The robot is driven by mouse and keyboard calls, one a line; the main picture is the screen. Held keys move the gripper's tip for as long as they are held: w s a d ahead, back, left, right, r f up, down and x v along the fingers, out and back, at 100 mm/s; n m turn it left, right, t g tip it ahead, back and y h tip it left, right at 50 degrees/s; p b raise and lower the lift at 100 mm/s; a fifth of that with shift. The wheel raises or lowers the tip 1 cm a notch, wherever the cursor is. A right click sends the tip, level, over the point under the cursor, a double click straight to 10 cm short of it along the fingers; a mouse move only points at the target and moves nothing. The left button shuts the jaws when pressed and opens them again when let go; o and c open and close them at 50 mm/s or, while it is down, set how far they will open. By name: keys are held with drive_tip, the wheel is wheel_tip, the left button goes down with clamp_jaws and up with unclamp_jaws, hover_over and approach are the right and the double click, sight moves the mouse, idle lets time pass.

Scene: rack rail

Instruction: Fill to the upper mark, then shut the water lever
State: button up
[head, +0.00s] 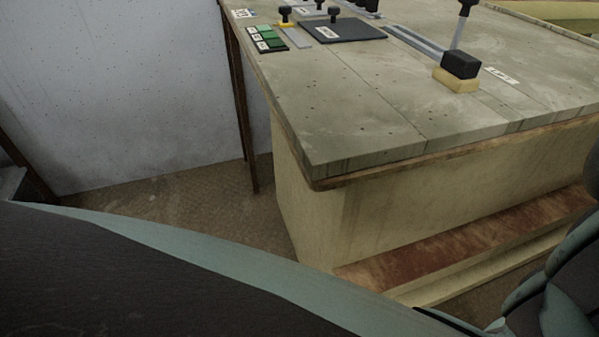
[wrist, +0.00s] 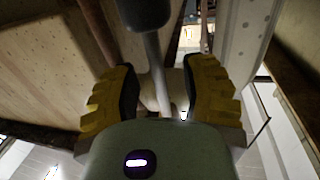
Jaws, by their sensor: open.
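In the wrist view my gripper (wrist: 160,88) is open, its two yellow-and-black fingers apart. A grey rod (wrist: 156,65) with a dark knob (wrist: 144,12) on its end shows between the fingers, with gaps on both sides. I cannot tell which lever it belongs to. In the head view a lever (head: 458,34) with a black knob rises from a black block (head: 460,65) on a yellow foot, at the right of the worktop; a small white label lies beside it, too small to read. My gripper is outside the head view. No vessel, water or upper mark shows.
The worn worktop (head: 350,110) holds a dark plate (head: 342,31) with a black knob, green labelled tiles (head: 266,39) and a slotted rail (head: 415,42). A reddish ledge (head: 450,245) runs along the bench front. A pale wall (head: 120,90) stands at left, with bare floor between.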

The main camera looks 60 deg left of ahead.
clamp_jaws()
drive_tip(key=shift+a, duration=0.15)
idle(0.5)
drive_tip(key=shift+w+a+m, duration=0.2)
drive_tip(key=shift+a+m, duration=0.3)
drive_tip(key=shift+m, duration=0.6)
drive_tip(key=shift+w+a+r+m+g+y, duration=0.25)
drive_tip(key=shift+a+r+m, duration=0.3)
drive_tip(key=shift+m, duration=0.75)
drive_tip(key=shift+w+a+r+m+g+y, duration=0.1)
drive_tip(key=shift+a+r+m+y, duration=0.4)
drive_tip(key=shift+m, duration=0.8)
drive_tip(key=shift+w+a+r+m+g+y, duration=0.2)
drive_tip(key=shift+a+m, duration=0.5)
drive_tip(key=shift+m, duration=0.6)
drive_tip(key=shift+r, duration=0.15)
